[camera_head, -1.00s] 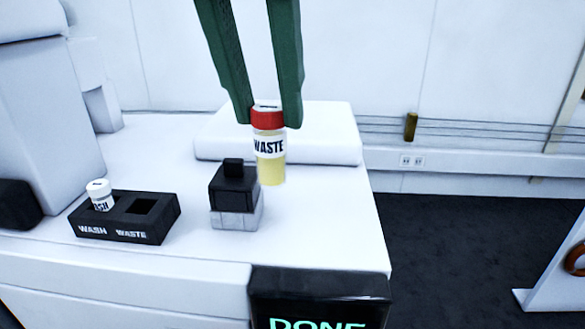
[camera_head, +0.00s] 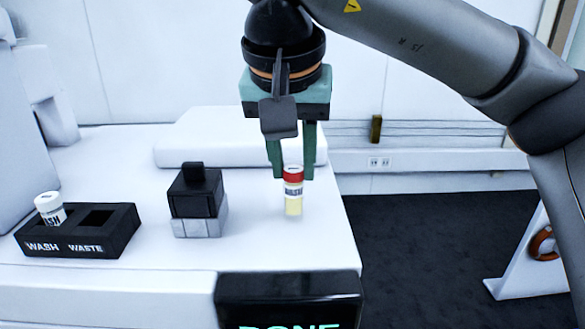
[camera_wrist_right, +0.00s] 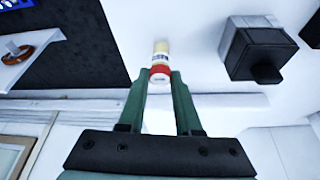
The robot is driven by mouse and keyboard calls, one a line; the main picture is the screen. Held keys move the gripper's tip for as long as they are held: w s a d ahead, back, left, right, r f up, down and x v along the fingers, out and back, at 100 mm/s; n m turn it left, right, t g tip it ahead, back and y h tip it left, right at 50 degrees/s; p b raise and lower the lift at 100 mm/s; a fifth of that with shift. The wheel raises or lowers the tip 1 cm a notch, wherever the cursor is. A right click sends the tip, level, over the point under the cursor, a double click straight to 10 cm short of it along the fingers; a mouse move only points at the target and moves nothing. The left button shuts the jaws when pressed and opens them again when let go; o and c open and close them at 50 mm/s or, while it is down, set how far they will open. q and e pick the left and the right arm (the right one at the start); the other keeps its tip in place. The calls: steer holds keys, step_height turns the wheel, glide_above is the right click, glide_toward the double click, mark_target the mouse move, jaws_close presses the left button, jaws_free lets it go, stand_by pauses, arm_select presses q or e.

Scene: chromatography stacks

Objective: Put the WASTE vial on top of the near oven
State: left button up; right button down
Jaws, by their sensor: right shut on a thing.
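The WASTE vial (camera_head: 293,205) has a red cap, a white label and pale yellow contents; its label is too small to read clearly now. My right gripper (camera_head: 293,174) points down and is shut on the red cap. The vial hangs upright over the right part of the white oven top (camera_head: 250,240); I cannot tell whether its base touches. In the right wrist view the vial (camera_wrist_right: 161,53) sits between the green fingertips (camera_wrist_right: 160,74). My left gripper is not in view.
A black rack (camera_head: 110,240) holds a white-capped WASH vial (camera_head: 50,208); its WASTE slot is empty. A black-and-grey block (camera_head: 197,205) stands left of the held vial. A raised white slab (camera_head: 215,140) lies behind. A black display (camera_head: 288,292) is at the front.

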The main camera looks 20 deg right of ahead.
steer(key=shift+f, duration=0.3)
steer(key=shift+f, duration=0.2)
steer(key=c, duration=0.6)
jaws_free()
steer(key=shift+s+a+r, duration=0.1)
steer(key=shift+r, duration=0.5)
steer(key=p+v, duration=0.2)
steer(key=v, duration=0.9)
steer(key=shift+s, duration=0.1)
